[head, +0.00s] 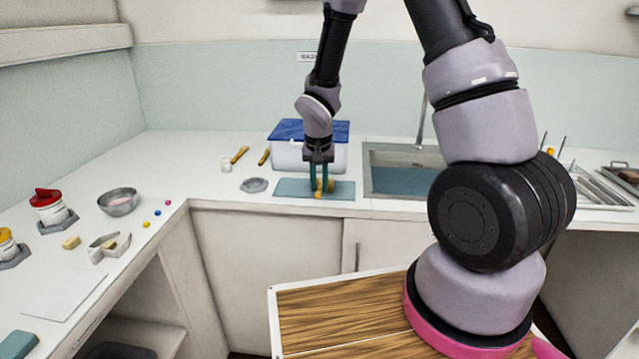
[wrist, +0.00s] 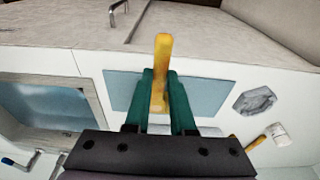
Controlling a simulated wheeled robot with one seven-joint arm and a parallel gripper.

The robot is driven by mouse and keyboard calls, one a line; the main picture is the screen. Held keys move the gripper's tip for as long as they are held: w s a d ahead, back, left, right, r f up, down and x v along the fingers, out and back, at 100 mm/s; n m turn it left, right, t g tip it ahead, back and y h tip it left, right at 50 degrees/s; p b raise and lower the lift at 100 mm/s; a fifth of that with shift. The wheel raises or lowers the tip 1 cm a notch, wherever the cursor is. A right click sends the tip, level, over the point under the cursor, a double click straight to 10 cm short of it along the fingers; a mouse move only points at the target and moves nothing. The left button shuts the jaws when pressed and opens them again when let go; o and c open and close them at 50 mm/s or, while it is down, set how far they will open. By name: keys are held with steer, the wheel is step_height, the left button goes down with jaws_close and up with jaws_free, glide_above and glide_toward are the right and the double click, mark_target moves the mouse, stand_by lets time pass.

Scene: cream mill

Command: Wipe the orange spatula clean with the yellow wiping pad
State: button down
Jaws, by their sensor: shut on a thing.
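My gripper (head: 318,190) points down over the blue-grey mat (head: 290,188) on the back counter. Its green fingers (wrist: 160,85) are shut on a yellow-orange bar, which looks like the handle of the orange spatula (wrist: 163,48). In the wrist view the bar sticks out past the fingertips; a whitish part shows near the finger bases. In the head view the fingers mostly hide it, and I cannot tell whether it touches the mat. I cannot surely pick out the yellow wiping pad; a small pale yellow block (head: 72,242) lies on the left counter.
A blue-lidded box (head: 290,155) stands behind my gripper, the sink (head: 395,178) to its right. Two more orange-handled items (head: 240,155) (head: 264,157) and a grey hexagonal piece (head: 254,185) lie to its left. A metal bowl (head: 119,203) stands on the left counter.

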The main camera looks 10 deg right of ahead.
steer(key=shift+s, duration=0.1)
steer(key=shift+s+a, duration=0.25)
steer(key=shift+s, duration=0.45)
steer(key=shift+w+d, duration=0.25)
steer(key=shift+w, duration=0.55)
stand_by(1.5)
steer(key=shift+r, duration=3)
steer(key=shift+d+f, duration=0.1)
